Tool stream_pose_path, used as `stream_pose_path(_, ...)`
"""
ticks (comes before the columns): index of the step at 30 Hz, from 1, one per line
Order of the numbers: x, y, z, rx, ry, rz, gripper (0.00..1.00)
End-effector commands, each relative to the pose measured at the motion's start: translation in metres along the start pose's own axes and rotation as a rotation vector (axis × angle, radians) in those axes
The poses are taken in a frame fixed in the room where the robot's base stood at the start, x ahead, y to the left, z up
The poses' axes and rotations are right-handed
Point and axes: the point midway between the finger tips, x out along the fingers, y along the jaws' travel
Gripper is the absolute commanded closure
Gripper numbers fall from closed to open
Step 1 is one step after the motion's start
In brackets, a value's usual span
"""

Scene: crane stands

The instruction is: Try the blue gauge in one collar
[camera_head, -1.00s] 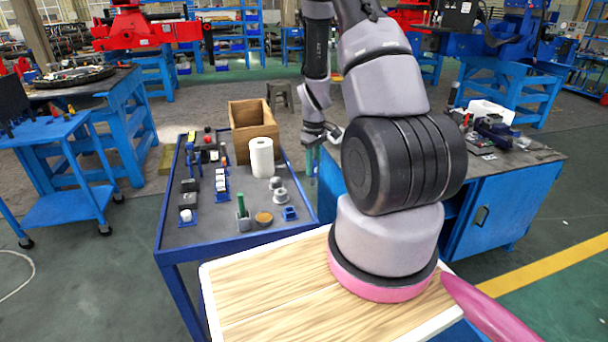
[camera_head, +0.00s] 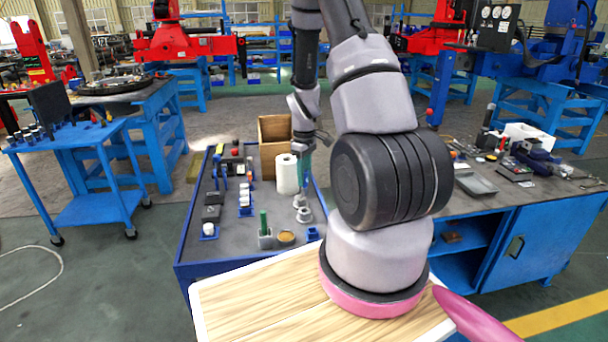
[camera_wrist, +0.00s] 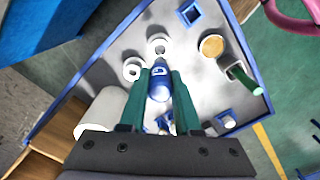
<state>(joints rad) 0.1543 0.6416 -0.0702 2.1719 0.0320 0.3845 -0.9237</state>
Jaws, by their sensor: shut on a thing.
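The blue gauge (camera_wrist: 160,88) is held between the green fingers of my gripper (camera_wrist: 161,82) in the wrist view. Two grey ring-shaped collars stand on the bench top: one collar (camera_wrist: 158,46) lies just ahead of the gauge, the other collar (camera_wrist: 132,69) just left of the fingers. The gauge appears apart from both; its height above them is unclear. In the head view my gripper (camera_head: 306,163) is beside the paper roll, behind the near collar (camera_head: 304,215) and the far collar (camera_head: 299,201).
A white paper roll (camera_head: 287,174) and an open wooden box (camera_head: 274,160) stand close to my gripper. A green peg (camera_head: 263,223) stands in a grey block, next to a tan disc (camera_head: 286,238) and a blue square holder (camera_head: 313,233). The bench has a raised blue rim.

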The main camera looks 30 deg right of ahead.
Motion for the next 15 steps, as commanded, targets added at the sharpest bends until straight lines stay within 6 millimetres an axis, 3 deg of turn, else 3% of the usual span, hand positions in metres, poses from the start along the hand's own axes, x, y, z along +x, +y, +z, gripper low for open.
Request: stream_pose_path(15,0.044,0.0,0.0,0.001,0.0,0.0,1.0)
